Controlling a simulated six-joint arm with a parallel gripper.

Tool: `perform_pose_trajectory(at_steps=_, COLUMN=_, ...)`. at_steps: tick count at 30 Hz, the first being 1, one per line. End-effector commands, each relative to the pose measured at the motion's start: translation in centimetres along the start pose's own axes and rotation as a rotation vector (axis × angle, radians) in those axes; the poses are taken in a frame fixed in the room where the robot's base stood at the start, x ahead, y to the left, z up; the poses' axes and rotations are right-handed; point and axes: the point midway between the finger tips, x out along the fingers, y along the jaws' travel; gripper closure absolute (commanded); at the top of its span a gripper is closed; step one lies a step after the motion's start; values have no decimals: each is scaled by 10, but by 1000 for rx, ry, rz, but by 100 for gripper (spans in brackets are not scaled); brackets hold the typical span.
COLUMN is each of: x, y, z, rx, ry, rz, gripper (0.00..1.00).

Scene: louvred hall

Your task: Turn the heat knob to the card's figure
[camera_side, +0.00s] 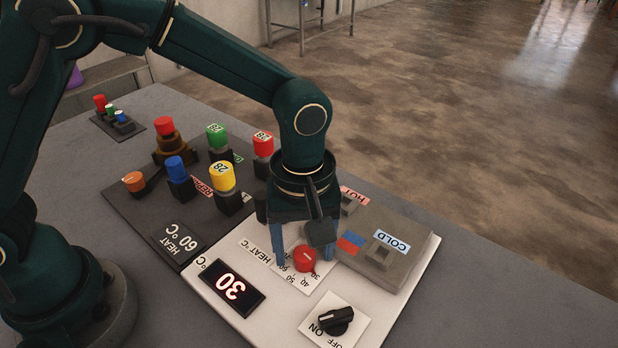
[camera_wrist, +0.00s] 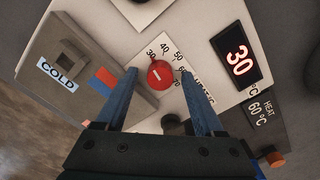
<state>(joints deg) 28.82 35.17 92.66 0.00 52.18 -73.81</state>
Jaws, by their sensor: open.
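The red heat knob (camera_side: 305,258) sits on a white plate marked with a scale in °C; it also shows in the wrist view (camera_wrist: 159,76). Its white line appears to lie toward the 30 mark. The dark card (camera_side: 178,241) reads "HEAT 60 °C", and it is partly visible in the wrist view (camera_wrist: 264,112). The black display (camera_side: 231,288) reads 30 in red, as it does in the wrist view (camera_wrist: 236,55). My gripper (camera_side: 303,264) is open, its blue fingers pointing down on either side of the knob. I cannot tell whether they touch it.
A black OFF/ON switch (camera_side: 336,320) is on the panel's near side. A grey block with a COLD label (camera_side: 391,242) and a HOT label (camera_side: 355,195) stands beside the knob. Several coloured-top posts, one yellow (camera_side: 222,177), stand behind on a dark board.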

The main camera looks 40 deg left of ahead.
Motion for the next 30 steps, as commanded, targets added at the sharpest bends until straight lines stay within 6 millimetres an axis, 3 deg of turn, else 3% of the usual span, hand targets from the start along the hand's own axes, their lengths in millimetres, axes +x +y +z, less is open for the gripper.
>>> perform_pose_trajectory(at_steps=17, x=9, y=0, z=0, rx=0, ry=0, rz=0, gripper=30)
perform_pose_trajectory(at_steps=22, x=8, y=0, z=0, rx=0, ry=0, rz=0, gripper=95)
perform_pose_trajectory(at_steps=23, x=8, y=0, z=0, rx=0, ry=0, rz=0, gripper=100)
perform_pose_trajectory(at_steps=30, x=8, y=0, z=0, rx=0, ry=0, rz=0, gripper=100)
